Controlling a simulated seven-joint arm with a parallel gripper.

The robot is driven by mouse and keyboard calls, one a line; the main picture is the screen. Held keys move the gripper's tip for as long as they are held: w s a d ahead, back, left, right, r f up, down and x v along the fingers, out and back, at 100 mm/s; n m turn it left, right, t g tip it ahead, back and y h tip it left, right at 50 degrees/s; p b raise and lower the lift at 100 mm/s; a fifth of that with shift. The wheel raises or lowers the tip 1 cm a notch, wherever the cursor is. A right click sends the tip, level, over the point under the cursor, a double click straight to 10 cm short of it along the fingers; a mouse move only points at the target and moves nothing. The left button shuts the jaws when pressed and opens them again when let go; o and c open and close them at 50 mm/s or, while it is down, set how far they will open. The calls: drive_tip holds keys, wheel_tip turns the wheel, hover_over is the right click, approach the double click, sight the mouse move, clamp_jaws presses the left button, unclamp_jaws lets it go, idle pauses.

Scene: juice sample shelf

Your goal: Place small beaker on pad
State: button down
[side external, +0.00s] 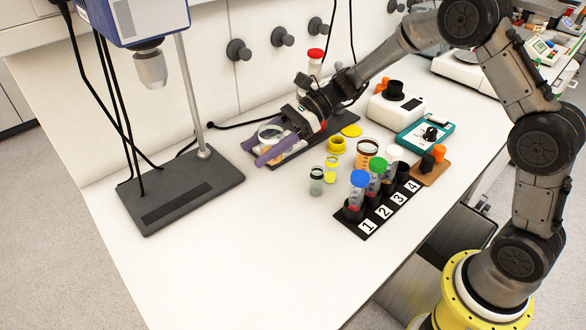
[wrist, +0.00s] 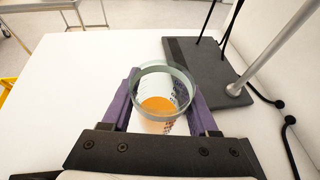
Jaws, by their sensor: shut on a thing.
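My gripper (side external: 252,152) has two purple fingers and is shut on a clear glass beaker (side external: 270,133). In the wrist view, the beaker (wrist: 160,90) stands between the fingers (wrist: 160,76), with its round rim toward the camera and orange liquid inside. The side view shows a long dark pad (side external: 345,113) on the table, partly beneath my gripper. The beaker is over or beside the left end of this pad; I cannot tell whether its base touches anything. Another beaker with orange content (side external: 367,152) stands on the table to the right.
A dark stand base (side external: 180,195) with a metal pole is to the left. A rack with numbered slots (side external: 375,213) holds capped tubes. A small vial (side external: 316,182), yellow lids (side external: 351,130), a white device (side external: 396,108) and a teal device (side external: 425,135) are nearby. The front left table is clear.

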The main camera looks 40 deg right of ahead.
sight(265, 191)
wheel_tip(265, 191, down, 9)
drive_tip(key=shift+r, duration=0.15)
drive_tip(key=shift+f, duration=0.2)
idle(0.3)
drive_tip(key=shift+c, duration=2.2)
unclamp_jaws()
drive_tip(key=shift+d+r, duration=0.3)
drive_tip(key=shift+o, duration=0.3)
drive_tip(key=v, duration=1.1)
drive_tip(key=shift+s+d+r, duration=0.1)
drive_tip(key=shift+d, duration=0.1)
